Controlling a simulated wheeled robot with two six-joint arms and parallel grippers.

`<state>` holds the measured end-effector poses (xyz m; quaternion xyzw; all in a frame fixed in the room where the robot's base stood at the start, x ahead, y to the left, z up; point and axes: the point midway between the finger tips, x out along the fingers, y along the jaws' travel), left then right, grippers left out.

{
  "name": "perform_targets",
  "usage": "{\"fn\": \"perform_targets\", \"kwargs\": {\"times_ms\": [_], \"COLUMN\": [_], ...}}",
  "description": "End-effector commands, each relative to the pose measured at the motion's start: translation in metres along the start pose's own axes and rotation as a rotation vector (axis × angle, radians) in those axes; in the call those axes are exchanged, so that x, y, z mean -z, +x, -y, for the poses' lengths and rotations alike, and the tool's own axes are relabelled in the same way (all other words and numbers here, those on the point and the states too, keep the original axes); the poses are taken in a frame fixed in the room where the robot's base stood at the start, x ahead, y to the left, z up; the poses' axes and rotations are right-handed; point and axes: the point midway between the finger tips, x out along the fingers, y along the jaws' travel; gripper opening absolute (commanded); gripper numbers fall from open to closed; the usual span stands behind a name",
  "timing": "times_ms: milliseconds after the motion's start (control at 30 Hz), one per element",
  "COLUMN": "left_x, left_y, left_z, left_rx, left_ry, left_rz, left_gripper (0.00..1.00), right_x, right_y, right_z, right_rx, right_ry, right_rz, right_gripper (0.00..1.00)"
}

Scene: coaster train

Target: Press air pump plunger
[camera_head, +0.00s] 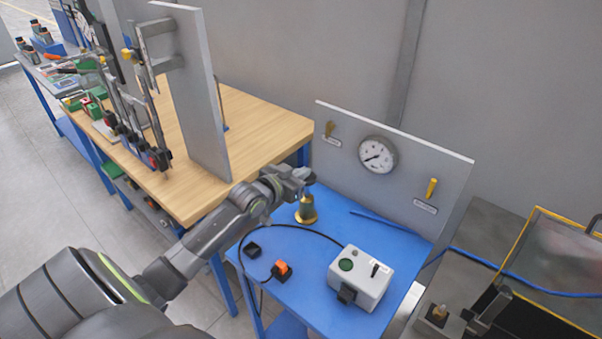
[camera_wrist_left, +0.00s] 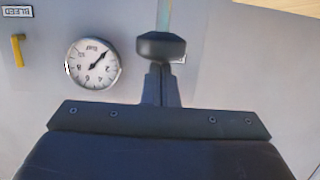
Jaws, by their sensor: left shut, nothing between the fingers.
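The air pump shows in the head view as a brass, flared body (camera_head: 306,213) standing on the blue table, right below my left gripper (camera_head: 304,178). The gripper hides the pump's top in that view. In the left wrist view, a dark rounded plunger knob (camera_wrist_left: 161,46) on a pale rod sits just past the tips of my left gripper (camera_wrist_left: 161,70). The fingers are together and empty, pointing at the knob. They overlap its edge in the picture; I cannot tell whether they touch. My right gripper is not in view.
A grey panel with a round gauge (camera_head: 377,155) and yellow levers stands behind the pump; the gauge also shows in the wrist view (camera_wrist_left: 92,63). A white control box (camera_head: 360,279) and an orange button (camera_head: 282,270) are nearer. A wooden bench (camera_head: 255,115) stands left.

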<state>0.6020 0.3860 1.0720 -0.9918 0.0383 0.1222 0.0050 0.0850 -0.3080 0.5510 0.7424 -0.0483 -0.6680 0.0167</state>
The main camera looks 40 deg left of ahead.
Motion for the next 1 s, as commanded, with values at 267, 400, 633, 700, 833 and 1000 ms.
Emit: {"fn": "perform_targets", "kwargs": {"times_ms": [267,400,633,700,833,1000], "left_x": [-0.027,-0.048,-0.059,-0.058,-0.059,-0.055], "left_y": [0.007,0.012,0.014,0.014,0.013,0.013], "left_z": [0.0,0.0,0.0,0.001,0.001,0.001], "left_rx": [0.0,-0.001,0.0,0.0,0.0,0.001], "left_ry": [-0.003,-0.004,-0.004,-0.004,-0.004,-0.004], "left_rz": [0.003,0.005,0.009,0.01,0.011,0.011], "left_gripper": [0.0,0.0,0.0,0.0,0.0,0.0], "right_x": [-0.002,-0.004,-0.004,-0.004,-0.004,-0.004], "right_y": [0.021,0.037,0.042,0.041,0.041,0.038], "right_z": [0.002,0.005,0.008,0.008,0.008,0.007], "right_rx": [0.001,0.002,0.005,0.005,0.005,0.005], "right_ry": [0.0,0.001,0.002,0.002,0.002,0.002], "right_rz": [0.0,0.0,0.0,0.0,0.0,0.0], "right_gripper": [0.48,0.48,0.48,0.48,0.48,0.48]}}
